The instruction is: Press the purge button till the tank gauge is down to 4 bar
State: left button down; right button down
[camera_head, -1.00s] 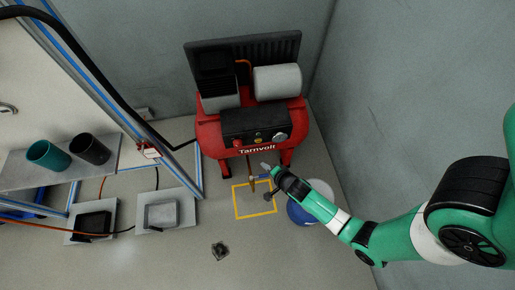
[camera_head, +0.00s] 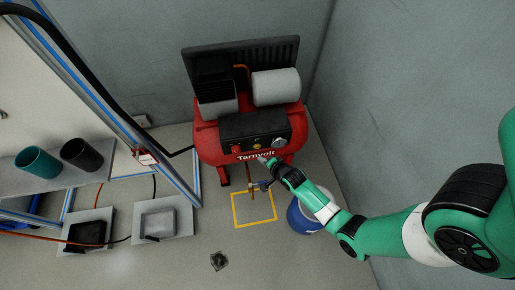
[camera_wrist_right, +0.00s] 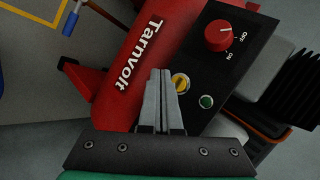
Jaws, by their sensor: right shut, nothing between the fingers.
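The red Tarnvolt compressor (camera_head: 208,140) stands against the back wall with a black control panel (camera_head: 240,124) on its front. The panel carries a round pale gauge (camera_head: 277,142), too small to read. In the right wrist view the panel shows a red OFF/ON knob (camera_wrist_right: 218,35), a yellow button (camera_wrist_right: 181,83) and a small green round part (camera_wrist_right: 206,102). No purge label is legible. My right gripper (camera_wrist_right: 160,72) is shut and empty, its tips beside the yellow button in that view; contact cannot be told. In the head view it is just below the panel (camera_head: 262,159).
A brass and blue-handled valve (camera_head: 252,187) hangs under the tank above a yellow floor square (camera_head: 235,208). A blue bucket (camera_head: 298,217) stands partly behind my right arm. A framed bench with two cups (camera_head: 37,160) is at left.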

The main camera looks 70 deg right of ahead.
aim_at(257, 147)
jog(key=shift+w+d+b, duration=0.15)
jog(key=shift+w+d, duration=0.3)
jog(key=shift+d, duration=0.2)
jog(key=shift+w+d+b, duration=0.15)
jog(key=shift+w+d, duration=0.25)
jog(key=shift+d, duration=0.2)
jog(key=shift+d, duration=0.1)
dwell(1.1)
jog(key=shift+w+d, duration=0.2)
jog(key=shift+d, duration=0.05)
jog(key=shift+w+d, duration=0.2)
jog(key=shift+d, duration=0.1)
dwell(0.6)
dwell(0.9)
jog(key=shift+s+a+p, duration=0.3)
jog(key=shift+s+a, duration=0.15)
jog(key=shift+a, duration=0.25)
